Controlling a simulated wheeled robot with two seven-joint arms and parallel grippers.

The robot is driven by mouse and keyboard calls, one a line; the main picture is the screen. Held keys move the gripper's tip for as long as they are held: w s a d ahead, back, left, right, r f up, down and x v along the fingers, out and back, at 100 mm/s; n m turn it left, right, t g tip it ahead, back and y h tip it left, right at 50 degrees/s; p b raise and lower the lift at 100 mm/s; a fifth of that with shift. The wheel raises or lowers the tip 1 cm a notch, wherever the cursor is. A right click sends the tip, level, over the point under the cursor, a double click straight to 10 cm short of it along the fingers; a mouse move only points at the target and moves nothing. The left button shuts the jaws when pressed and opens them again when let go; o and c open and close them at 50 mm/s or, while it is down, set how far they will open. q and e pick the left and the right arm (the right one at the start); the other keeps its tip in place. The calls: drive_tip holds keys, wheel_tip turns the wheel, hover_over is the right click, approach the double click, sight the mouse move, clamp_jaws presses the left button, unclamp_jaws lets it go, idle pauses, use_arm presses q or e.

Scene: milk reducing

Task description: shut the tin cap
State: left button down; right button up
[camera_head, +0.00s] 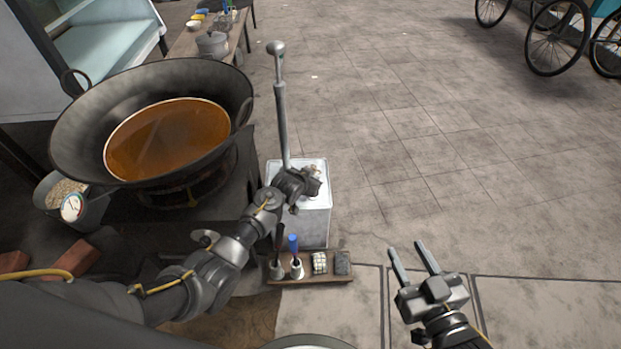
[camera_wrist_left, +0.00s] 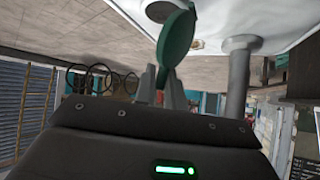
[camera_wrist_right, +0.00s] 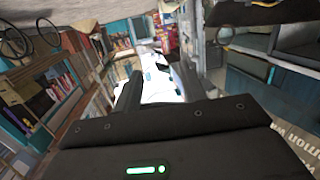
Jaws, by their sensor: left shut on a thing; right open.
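The square pale metal tin (camera_head: 315,228) stands on the ground right of the wok. Its top shows at the upper part of the left wrist view (camera_wrist_left: 290,14). The green round cap (camera_wrist_left: 177,40) is between the fingers of my left gripper (camera_wrist_left: 163,82), edge-on to the camera, close to the tin's top by a round opening (camera_wrist_left: 160,10). In the head view my left gripper (camera_head: 311,182) is over the tin top and hides the cap. My right gripper (camera_head: 406,247) is open and empty, right of the tin and apart from it.
A tall grey pump (camera_head: 282,110) rises from the tin beside my left gripper. A wok (camera_head: 90,85) of brown liquid stands on a stove at left. A small wooden rack (camera_head: 305,280) with brushes sits before the tin.

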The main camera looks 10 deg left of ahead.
use_arm(q)
drive_tip(key=shift+s+d, duration=0.1)
drive_tip(key=shift+d, duration=0.25)
drive_tip(key=c, duration=1.5)
unclamp_jaws()
drive_tip(key=shift+a, duration=0.2)
drive_tip(key=shift+p+v, duration=2.45)
drive_tip(key=shift+v, duration=2.9)
use_arm(e)
drive_tip(key=s+d+f+m+g+h, duration=0.3)
drive_tip(key=s+d+f+g+h, duration=0.3)
drive_tip(key=s+d+f+g, duration=0.4)
drive_tip(key=shift+d+f+h, duration=0.3)
drive_tip(key=shift+d+f, duration=0.35)
drive_tip(key=shift+f, duration=0.05)
